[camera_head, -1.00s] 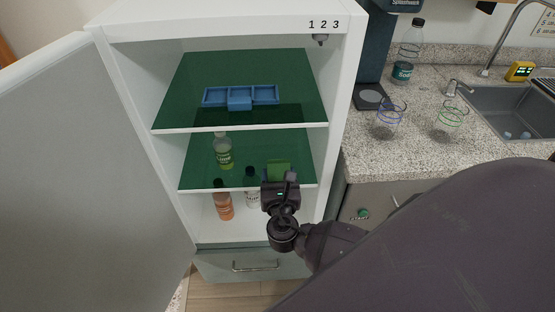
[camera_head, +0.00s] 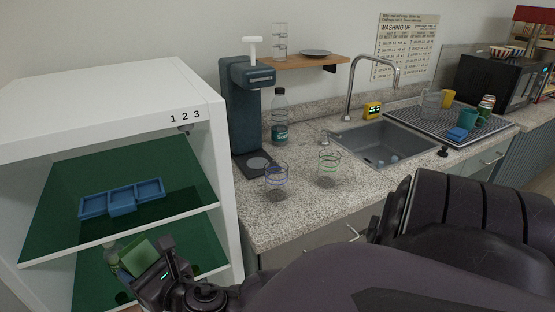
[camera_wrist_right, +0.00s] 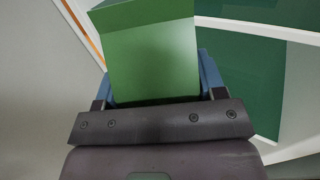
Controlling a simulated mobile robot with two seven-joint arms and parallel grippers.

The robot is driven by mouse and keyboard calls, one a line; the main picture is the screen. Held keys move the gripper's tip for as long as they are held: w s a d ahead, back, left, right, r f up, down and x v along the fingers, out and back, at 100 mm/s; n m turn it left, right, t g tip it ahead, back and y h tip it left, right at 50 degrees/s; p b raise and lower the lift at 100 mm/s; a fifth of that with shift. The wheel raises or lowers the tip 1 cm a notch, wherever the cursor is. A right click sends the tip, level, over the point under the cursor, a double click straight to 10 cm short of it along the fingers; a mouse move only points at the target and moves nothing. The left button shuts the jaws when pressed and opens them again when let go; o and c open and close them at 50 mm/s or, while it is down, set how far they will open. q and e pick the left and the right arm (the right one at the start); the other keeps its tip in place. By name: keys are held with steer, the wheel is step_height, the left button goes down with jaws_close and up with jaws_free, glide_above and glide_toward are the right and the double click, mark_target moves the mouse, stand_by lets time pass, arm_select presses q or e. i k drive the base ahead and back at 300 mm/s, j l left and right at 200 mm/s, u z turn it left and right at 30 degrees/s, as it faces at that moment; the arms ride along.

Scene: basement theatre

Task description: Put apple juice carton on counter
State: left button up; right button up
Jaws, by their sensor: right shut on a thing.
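A green carton (camera_head: 139,256) shows in the head view at the lower left, in front of the open white cabinet's lower green shelf. My right gripper (camera_head: 128,272) is shut on it. In the right wrist view the carton (camera_wrist_right: 150,55) fills the space between the blue fingers (camera_wrist_right: 155,88); its label is not visible. The speckled stone counter (camera_head: 320,209) lies to the right of the cabinet, and the carton is apart from it. My left gripper is not in view.
The white cabinet (camera_head: 95,95) holds a blue tray (camera_head: 122,203) on its upper shelf. Two clear glasses (camera_head: 276,183) (camera_head: 328,168), a bottle (camera_head: 279,120) and a dark dispenser (camera_head: 240,115) stand on the counter. The sink (camera_head: 385,145) is behind. The counter's front part is clear.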

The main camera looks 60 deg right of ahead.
mark_target(353, 170)
steer(key=k+l, duration=0.35)
steer(key=l, duration=0.2)
steer(key=l+z, duration=0.15)
steer(key=z, duration=0.85)
steer(key=k+l, duration=0.05)
